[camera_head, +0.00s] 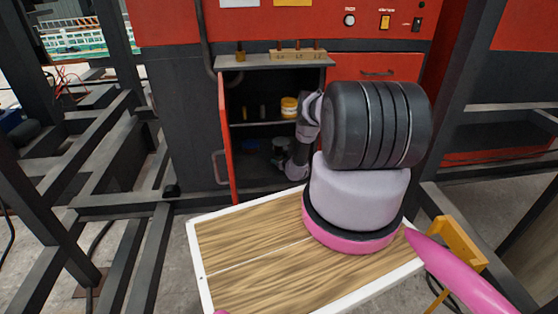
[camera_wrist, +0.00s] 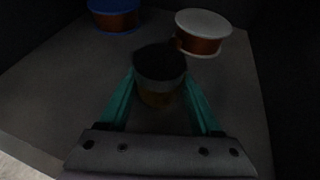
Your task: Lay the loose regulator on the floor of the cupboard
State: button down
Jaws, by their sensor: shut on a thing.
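My gripper (camera_wrist: 159,78) has its two teal fingers shut around a small round thing, taken to be the regulator (camera_wrist: 160,62). It has a dark, broad top and a dim amber lower part. In the wrist view it hangs low over the grey cupboard floor (camera_wrist: 70,75); shadow hides whether it touches. In the head view my arm reaches into the lower compartment of the open cupboard (camera_head: 224,120), and the gripper is small and dark there, so the held thing cannot be made out clearly.
A blue-rimmed spool (camera_wrist: 115,14) and a white-rimmed copper spool (camera_wrist: 203,32) stand on the cupboard floor beyond the gripper. A shelf (camera_head: 255,124) above carries a yellow jar (camera_head: 289,107) and small items. The red door (camera_head: 225,140) stands open at left. Floor left of the gripper is clear.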

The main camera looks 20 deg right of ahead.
grip_release()
jog(key=shift+s+f, duration=0.1)
jog(key=v, duration=1)
jog(key=shift+s+r, duration=0.25)
jog(key=shift+r, duration=0.05)
